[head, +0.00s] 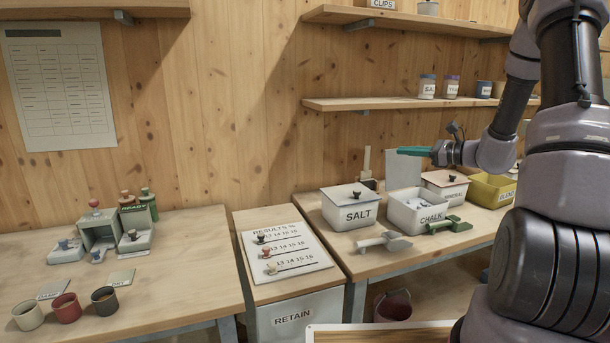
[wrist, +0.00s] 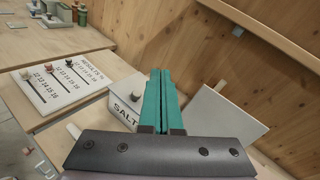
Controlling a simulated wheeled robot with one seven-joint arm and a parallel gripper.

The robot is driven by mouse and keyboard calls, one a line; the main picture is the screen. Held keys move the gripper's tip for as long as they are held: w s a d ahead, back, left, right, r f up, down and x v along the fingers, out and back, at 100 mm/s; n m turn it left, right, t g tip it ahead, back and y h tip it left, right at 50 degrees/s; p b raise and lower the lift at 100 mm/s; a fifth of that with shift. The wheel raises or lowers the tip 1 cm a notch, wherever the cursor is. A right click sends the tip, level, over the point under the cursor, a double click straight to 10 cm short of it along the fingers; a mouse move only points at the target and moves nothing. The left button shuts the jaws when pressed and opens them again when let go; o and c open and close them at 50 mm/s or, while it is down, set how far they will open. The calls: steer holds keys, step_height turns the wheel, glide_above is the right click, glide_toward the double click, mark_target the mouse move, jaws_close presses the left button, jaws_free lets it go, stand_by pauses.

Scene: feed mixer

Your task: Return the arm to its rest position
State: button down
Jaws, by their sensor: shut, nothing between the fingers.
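My gripper (head: 402,151) is at the end of my folded arm, above the right table and behind the chalk box in the head view. Its teal fingers point left toward the wall side and are closed together with nothing between them. In the wrist view the two fingers (wrist: 161,100) lie side by side, with part of the salt box (wrist: 127,108) beyond them. My arm rises along the right of the head view. The gripper appears apart from the boxes and the shelf.
The salt box (head: 350,214) is lidded. The chalk box (head: 408,216) is open, its lid (head: 402,171) standing behind it. A grey scoop (head: 384,243) and a green scoop (head: 446,224) lie in front. A shelf (head: 415,104) with jars is above. The results board (head: 283,247) lies left.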

steer(key=s+a+r+n+g+h, duration=0.1)
steer(key=s+a+r+n+g, duration=0.35)
steer(key=s, duration=0.35)
steer(key=s+a+r+n+g+h, duration=0.2)
steer(key=s+a+r+n+g, duration=0.1)
steer(key=s+a+r+n, duration=0.4)
steer(key=s+d+r+n+t+h, duration=0.2)
steer(key=s+d+n+h, duration=0.1)
steer(key=s, duration=0.5)
steer(key=s+d+r+n+t+h, duration=0.2)
steer(key=s+d+n+h, duration=0.1)
steer(key=s, duration=0.5)
steer(key=shift+n+h, duration=0.45)
steer(key=shift+h, duration=0.35)
